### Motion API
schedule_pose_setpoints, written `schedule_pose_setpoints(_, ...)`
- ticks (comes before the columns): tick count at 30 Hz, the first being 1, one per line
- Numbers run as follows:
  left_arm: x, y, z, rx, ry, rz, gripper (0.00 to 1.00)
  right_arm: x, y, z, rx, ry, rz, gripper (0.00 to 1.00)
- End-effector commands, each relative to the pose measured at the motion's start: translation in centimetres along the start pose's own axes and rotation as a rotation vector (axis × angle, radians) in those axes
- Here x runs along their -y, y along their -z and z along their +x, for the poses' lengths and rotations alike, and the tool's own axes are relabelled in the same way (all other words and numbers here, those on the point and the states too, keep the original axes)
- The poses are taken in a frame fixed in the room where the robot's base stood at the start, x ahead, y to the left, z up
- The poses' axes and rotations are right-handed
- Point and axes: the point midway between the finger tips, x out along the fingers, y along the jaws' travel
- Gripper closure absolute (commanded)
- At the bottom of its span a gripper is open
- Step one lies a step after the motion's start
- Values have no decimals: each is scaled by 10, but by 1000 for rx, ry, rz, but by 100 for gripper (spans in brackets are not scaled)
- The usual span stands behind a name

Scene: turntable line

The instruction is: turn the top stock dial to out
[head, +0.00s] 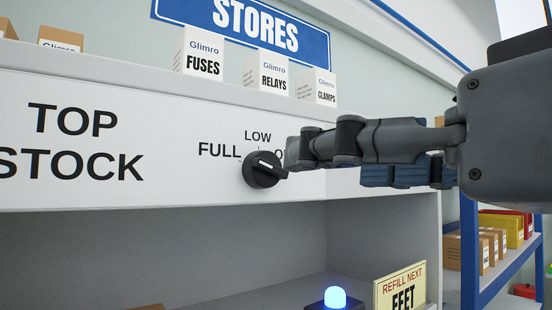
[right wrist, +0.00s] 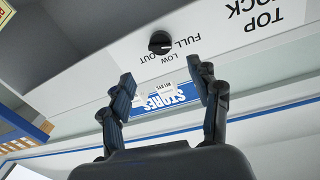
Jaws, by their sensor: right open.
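The top stock dial (head: 263,170) is a round black knob with a short white mark, on the white panel (head: 150,185) right of the words TOP STOCK. FULL is printed at its left and LOW above it; the label at its right is mostly hidden behind my gripper. The right wrist view shows the dial (right wrist: 160,42) upside down, with OUT readable. Its bar lies roughly along the FULL–OUT line; I cannot tell which end points. My right gripper (head: 330,163) is open and empty, in front of the panel beside the dial. In the right wrist view the dial lies beyond the gap between its fingertips (right wrist: 164,80), apart from them.
Below are an open bay, a blue lamp (head: 335,297) and a refill sign (head: 400,288). A blue rack (head: 468,250) with cartons stands at right.

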Motion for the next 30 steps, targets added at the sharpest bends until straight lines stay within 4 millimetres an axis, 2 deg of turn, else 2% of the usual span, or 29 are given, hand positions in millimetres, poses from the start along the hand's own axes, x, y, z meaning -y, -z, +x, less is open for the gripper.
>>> schedule_pose_setpoints(1, 0, 1, -9, 0, -1, 0, 100, 1, 3, 12, 8, 2, 2, 38)
schedule_pose_setpoints(9, 0, 2, -31, 1, -1, 0, 100, 2, 3, 69, 8, 4, 3, 38)
schedule_pose_setpoints(15, 0, 3, -41, 2, -1, 0, 100, 1, 1, 96, 6, 4, 4, 38)
schedule_pose_setpoints(20, 0, 3, -43, 2, -1, -1, 100, 1, 0, 104, 3, 4, 2, 38)
schedule_pose_setpoints(28, 0, 3, -43, 2, -1, -2, 100, 1, -1, 105, 3, 4, 2, 38)
schedule_pose_setpoints(30, 0, 3, -43, 2, -1, -2, 100, 1, -1, 105, 3, 4, 2, 52)
